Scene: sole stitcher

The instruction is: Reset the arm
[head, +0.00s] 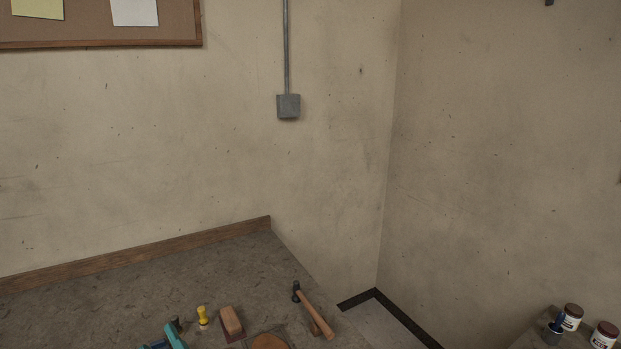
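My gripper and arm are not in the head view, so I cannot see how the gripper stands or whether it holds anything. The view shows a room corner with part of a workbench (130,285) at the lower left.
On the bench's near part are a hammer (316,312), a wooden block (231,321), a yellow-topped tool (203,317) and a teal tool (175,336). Jars (604,335) stand on a surface at the lower right. A wooden strip (140,255) edges the bench's back. The bench's left part is clear.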

